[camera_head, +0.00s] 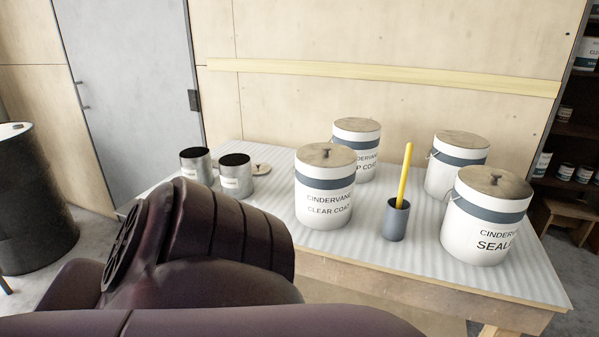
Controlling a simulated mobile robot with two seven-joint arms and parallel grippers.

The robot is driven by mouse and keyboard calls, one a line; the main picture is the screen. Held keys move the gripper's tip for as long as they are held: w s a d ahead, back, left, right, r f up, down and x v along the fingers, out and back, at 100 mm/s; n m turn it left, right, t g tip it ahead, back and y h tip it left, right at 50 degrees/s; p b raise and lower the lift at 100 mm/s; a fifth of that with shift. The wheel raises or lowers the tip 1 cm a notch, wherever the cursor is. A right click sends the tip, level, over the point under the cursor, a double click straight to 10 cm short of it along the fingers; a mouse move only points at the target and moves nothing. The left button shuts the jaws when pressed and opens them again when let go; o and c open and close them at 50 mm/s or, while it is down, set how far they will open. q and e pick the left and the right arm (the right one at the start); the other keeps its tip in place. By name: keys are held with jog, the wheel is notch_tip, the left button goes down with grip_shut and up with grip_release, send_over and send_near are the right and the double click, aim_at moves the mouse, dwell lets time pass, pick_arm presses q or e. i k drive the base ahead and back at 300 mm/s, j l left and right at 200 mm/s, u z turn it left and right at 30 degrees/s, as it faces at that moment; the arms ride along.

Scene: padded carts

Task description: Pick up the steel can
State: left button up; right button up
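Two steel cans with dark open tops stand upright at the left part of the table: one steel can (196,168) farther left and another steel can (237,182) just right of it. They look alike, and both have a small pale label; I cannot tell which one the task names. A dark part of my own arm fills the lower left and comes close below the cans in the picture. Neither of my grippers shows, so nothing is seen held.
On the striped table (275,215) stand several white paint buckets, including a clear coat bucket (325,205) and a sealer bucket (480,233). A grey cup (395,222) holds a yellow stick (405,175). A dark drum (32,205) stands at left.

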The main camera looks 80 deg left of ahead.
aim_at(196, 162)
jog(key=j+u, duration=0.95)
jog(key=u, duration=0.25)
jog(key=j+u, duration=0.25)
jog(key=u, duration=0.15)
jog(key=j+u, duration=0.25)
jog(key=u, duration=0.2)
jog(key=j+u, duration=0.2)
jog(key=u, duration=0.2)
